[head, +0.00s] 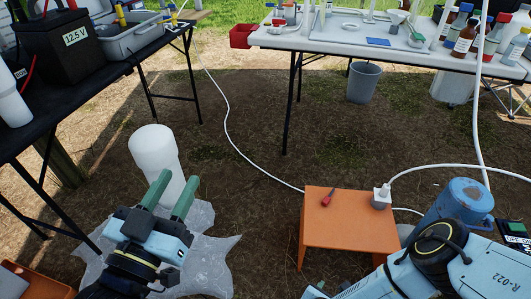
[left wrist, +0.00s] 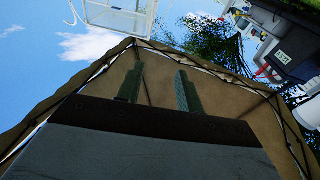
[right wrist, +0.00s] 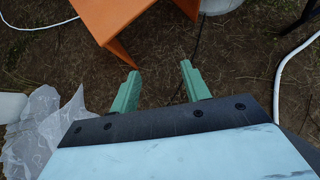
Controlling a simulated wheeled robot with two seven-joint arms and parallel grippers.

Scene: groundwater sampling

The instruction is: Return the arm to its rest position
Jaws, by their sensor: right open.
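My left gripper (head: 170,194) is at the lower left of the head view, its two green fingers apart with nothing between them. In the left wrist view its fingers (left wrist: 158,88) point up toward a brown canopy and sky, also apart and empty. My right arm comes in at the lower right of the head view, where its fingertips cannot be made out. In the right wrist view my right gripper (right wrist: 160,88) is open and empty above bare ground, near an orange stool (right wrist: 108,15).
A white cylinder (head: 154,150) stands on a clear plastic sheet (head: 212,252), close behind my left gripper in the head view. The orange stool (head: 335,232) bears a small red tool and a white plug. Tables stand left and at the back. A white cable crosses the ground.

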